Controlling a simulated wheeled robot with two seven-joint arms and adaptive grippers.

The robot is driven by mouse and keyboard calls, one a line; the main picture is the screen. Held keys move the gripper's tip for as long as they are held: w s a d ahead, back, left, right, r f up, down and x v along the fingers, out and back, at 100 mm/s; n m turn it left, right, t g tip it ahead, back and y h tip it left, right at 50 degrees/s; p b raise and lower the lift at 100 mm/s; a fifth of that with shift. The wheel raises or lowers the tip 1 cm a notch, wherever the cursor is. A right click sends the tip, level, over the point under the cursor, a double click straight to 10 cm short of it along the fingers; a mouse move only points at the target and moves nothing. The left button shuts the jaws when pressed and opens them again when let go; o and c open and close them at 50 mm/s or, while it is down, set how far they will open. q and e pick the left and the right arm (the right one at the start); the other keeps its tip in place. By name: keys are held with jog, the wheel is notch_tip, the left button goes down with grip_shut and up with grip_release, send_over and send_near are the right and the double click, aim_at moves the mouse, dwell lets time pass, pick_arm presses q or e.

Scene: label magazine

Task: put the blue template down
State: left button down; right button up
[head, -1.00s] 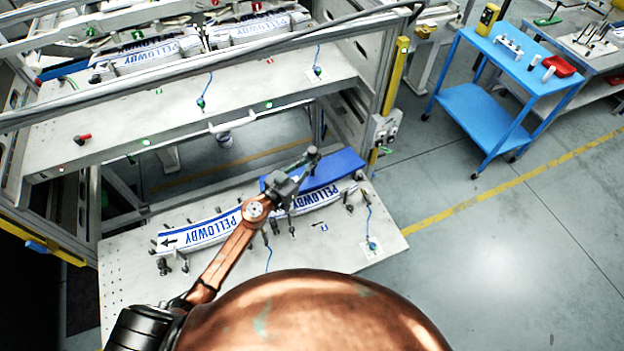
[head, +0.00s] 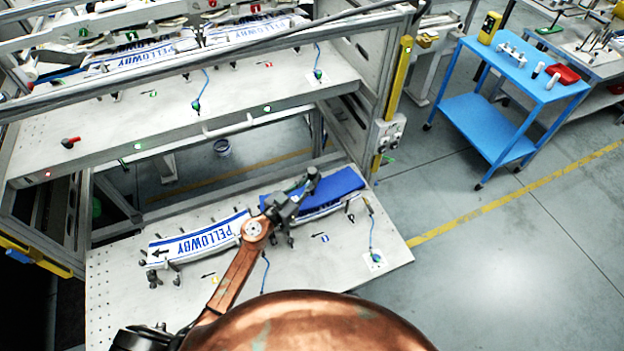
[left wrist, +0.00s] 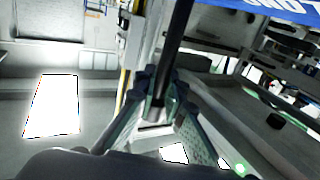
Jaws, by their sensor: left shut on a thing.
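The blue template (head: 335,189) is a long flat blue piece over the right end of the white label part on the lower bench. It covers most of the lettering there; whether it touches the part or hangs just above, I cannot tell. In the left wrist view the fingers (left wrist: 158,88) close around a dark bar, and a blue strip with white letters (left wrist: 280,8) shows at the top right. The label part (head: 200,240) shows its "PELLOWBY" lettering at its left half. My right gripper is not in view.
The lower bench (head: 130,310) is bare at the front left and carries several dark clamps around the label part. An upper shelf (head: 230,105) with more label parts stands behind. A blue cart (head: 485,130) stands at the right on open floor.

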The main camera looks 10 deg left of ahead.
pick_arm(q)
jog(key=c, duration=2.5)
grip_release()
jog(key=shift+f, duration=0.15)
jog(key=o, duration=0.5)
jog(key=shift+r, duration=0.25)
jog(key=shift+v, duration=6)
